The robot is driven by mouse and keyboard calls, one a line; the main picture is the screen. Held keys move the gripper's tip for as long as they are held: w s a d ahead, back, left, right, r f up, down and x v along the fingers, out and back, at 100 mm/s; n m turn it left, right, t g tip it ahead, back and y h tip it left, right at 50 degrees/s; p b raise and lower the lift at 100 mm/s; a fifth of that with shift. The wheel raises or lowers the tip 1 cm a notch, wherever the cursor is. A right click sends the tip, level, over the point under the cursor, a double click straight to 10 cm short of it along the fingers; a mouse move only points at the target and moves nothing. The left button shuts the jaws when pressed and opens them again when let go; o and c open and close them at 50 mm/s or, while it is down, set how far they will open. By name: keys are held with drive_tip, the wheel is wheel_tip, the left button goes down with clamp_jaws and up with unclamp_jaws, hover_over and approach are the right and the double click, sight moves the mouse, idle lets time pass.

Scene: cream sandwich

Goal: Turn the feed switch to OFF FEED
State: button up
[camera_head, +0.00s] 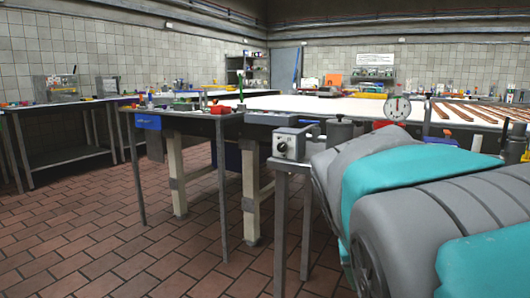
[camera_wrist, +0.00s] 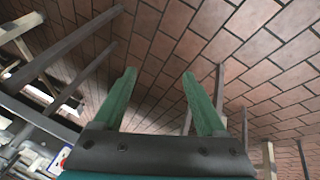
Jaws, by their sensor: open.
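My gripper is not visible in the head view; my grey and teal arm fills the lower right.
A side table (camera_head: 60,104) stands at left. Brown floor (camera_head: 130,240) is clear at lower left. In the wrist view, metal legs cross the left and right sides.

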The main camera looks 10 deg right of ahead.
drive_tip(key=w+d+r+m+t+h+b, duration=0.25)
drive_tip(key=w+r, duration=0.45)
drive_tip(key=w, duration=0.4)
drive_tip(key=w+d+r+m+t+h+b, duration=0.15)
drive_tip(key=w+r+h, duration=0.25)
drive_tip(key=w+r, duration=0.5)
drive_tip(key=t, duration=0.8)
approach(281, 148)
drive_tip(key=shift+y, duration=0.25)
drive_tip(key=shift+x, duration=4.55)
drive_tip(key=shift+d+r, duration=0.1)
drive_tip(key=shift+s, duration=0.1)
clamp_jaws()
